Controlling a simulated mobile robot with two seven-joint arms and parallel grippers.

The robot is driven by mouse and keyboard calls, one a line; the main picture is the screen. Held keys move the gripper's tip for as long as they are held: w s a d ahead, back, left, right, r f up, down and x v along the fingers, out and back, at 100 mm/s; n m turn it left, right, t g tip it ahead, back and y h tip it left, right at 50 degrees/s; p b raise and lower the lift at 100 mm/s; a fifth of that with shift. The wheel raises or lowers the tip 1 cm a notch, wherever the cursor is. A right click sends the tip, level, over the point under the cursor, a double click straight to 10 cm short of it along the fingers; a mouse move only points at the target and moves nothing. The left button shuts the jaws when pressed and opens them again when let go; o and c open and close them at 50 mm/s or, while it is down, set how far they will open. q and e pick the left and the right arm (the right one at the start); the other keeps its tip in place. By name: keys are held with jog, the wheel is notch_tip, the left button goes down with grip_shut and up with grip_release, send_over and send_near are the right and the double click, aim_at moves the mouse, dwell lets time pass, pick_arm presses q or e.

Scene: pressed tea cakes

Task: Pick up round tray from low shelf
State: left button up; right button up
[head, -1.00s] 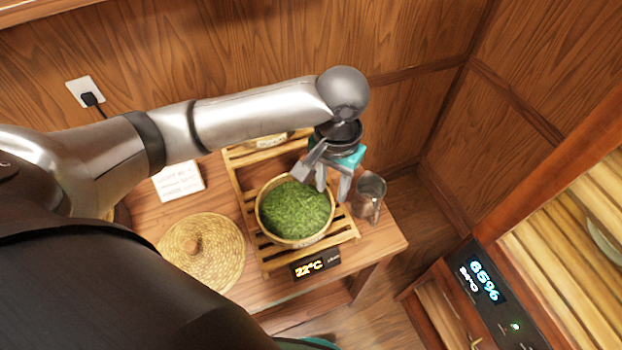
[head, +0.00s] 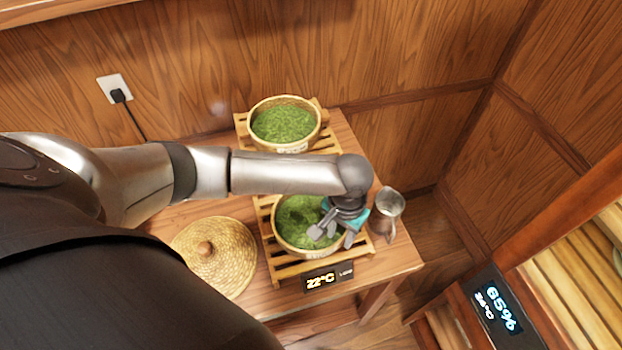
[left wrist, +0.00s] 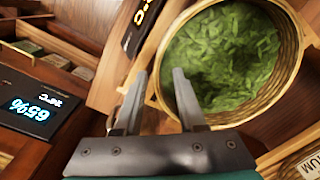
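A round woven tray of green tea leaves (head: 292,250) sits on the front part of a slatted wooden rack (head: 283,271). A second round tray (head: 284,123) of green leaves sits at the back of the rack. My left gripper (head: 333,238) is over the right side of the front tray, pointing down, and hides part of it. In the left wrist view, the gripper (left wrist: 159,74) is open, its fingers apart with the near tray's rim (left wrist: 300,40) passing between them in the picture. I cannot tell if they touch it. My right gripper is not in view.
A woven conical lid (head: 228,262) lies left of the rack on the wooden table. A metal pitcher (head: 387,212) stands close to the gripper's right. A 22°C display (head: 327,279) is at the rack's front. A cabinet with a 65% display (head: 497,312) is at right.

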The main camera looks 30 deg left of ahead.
pick_arm(q)
jog(key=shift+f, duration=0.85)
jog(key=shift+c, duration=0.2)
grip_shut()
jog(key=shift+r, duration=0.1)
dwell(0.4)
